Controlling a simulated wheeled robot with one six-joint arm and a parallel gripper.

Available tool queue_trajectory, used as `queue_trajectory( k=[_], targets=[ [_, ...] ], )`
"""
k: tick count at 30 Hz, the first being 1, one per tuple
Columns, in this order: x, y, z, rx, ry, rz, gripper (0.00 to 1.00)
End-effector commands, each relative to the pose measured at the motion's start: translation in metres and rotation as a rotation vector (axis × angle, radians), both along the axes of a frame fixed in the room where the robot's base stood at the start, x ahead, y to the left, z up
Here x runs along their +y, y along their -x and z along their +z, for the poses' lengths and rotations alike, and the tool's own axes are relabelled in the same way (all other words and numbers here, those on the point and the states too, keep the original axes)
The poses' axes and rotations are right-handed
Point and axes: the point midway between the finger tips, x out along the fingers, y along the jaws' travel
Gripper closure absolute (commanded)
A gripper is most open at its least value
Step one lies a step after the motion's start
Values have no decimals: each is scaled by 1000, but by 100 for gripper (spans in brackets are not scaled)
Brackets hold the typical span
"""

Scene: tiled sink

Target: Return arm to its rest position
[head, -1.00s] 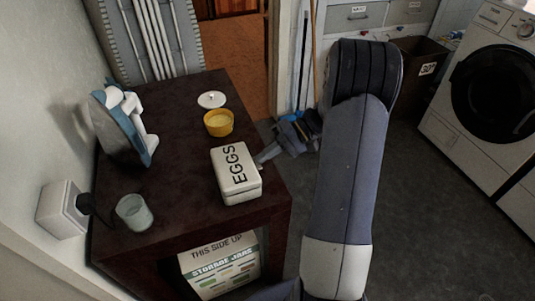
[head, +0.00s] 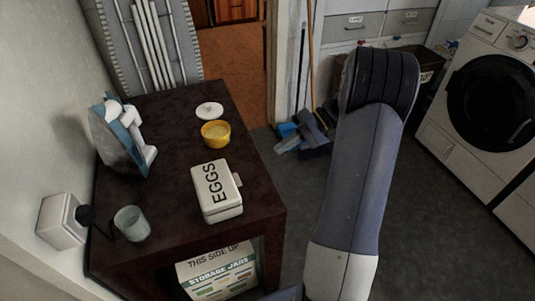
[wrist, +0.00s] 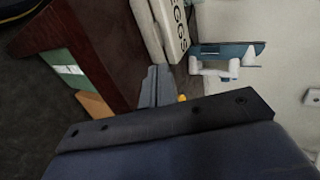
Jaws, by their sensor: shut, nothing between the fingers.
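My gripper (wrist: 157,86) shows in the wrist view as grey fingers that are closed together with nothing held. In the head view my raised arm fills the right of centre, and the gripper is mostly hidden behind it. The gripper is clear of the white EGGS box (head: 216,192), which sits closed on the dark table (head: 171,215). The box also shows at the top of the wrist view (wrist: 172,25).
On the table are an iron (head: 122,137), a yellow bowl (head: 216,134), a white lid (head: 209,110) and a glass (head: 132,223). A storage jars carton (head: 219,272) is underneath. A washing machine (head: 490,110) stands right, with open floor between.

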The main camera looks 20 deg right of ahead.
Motion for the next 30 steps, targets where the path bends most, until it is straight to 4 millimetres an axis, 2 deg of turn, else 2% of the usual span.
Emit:
queue_trajectory(
  k=[1, 6, 19, 23, 30],
  targets=[
    [-8, 0, 2, -1, 1, -2, 100],
    [-22, 0, 6, 0, 0, -1, 100],
    [-23, 1, 7, 0, 0, 0, 100],
    [-12, 1, 4, 1, -1, 2, 100],
    [30, -1, -7, 1, -1, 4, 100]
  ],
)
